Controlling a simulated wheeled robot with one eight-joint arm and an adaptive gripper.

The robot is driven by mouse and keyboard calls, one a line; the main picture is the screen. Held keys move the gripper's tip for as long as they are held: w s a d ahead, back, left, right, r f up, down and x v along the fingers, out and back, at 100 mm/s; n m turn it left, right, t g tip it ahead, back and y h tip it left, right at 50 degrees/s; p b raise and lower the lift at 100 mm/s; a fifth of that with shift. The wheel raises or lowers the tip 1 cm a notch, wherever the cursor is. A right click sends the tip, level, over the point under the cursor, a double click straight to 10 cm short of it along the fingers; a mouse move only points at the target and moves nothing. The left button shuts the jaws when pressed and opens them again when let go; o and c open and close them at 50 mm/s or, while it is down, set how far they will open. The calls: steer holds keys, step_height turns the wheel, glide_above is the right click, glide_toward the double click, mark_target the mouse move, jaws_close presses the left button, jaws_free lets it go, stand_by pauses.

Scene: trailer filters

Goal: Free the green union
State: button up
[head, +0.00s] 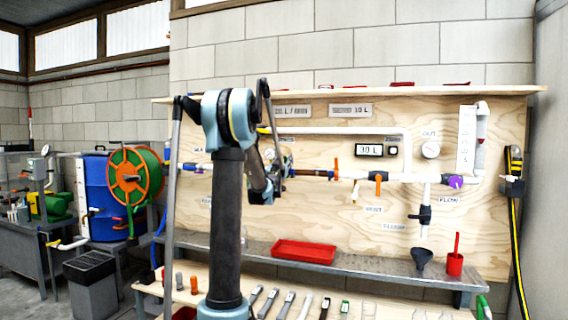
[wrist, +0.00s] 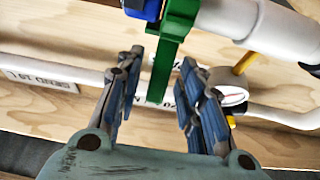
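The green union (wrist: 173,28) shows at the top centre of the wrist view, at the end of a thick white pipe. Its long green tab (wrist: 159,80) reaches down between my fingers. My gripper (wrist: 162,60) is open, one finger on each side of the tab, with gaps on both sides and no clear contact. In the head view my own arm stands in front of this part of the board, and I cannot make out the green union there.
A blue part (wrist: 143,8) sits left of the union, and the white pipe (wrist: 270,30) runs right. A gauge (wrist: 232,97) is close to my right finger. In the head view a red tray (head: 304,251) lies on the grey shelf (head: 375,264); hand tools lie below.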

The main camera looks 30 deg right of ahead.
steer(key=shift+w+d, duration=0.1)
steer(key=shift+d, duration=0.05)
jaws_close()
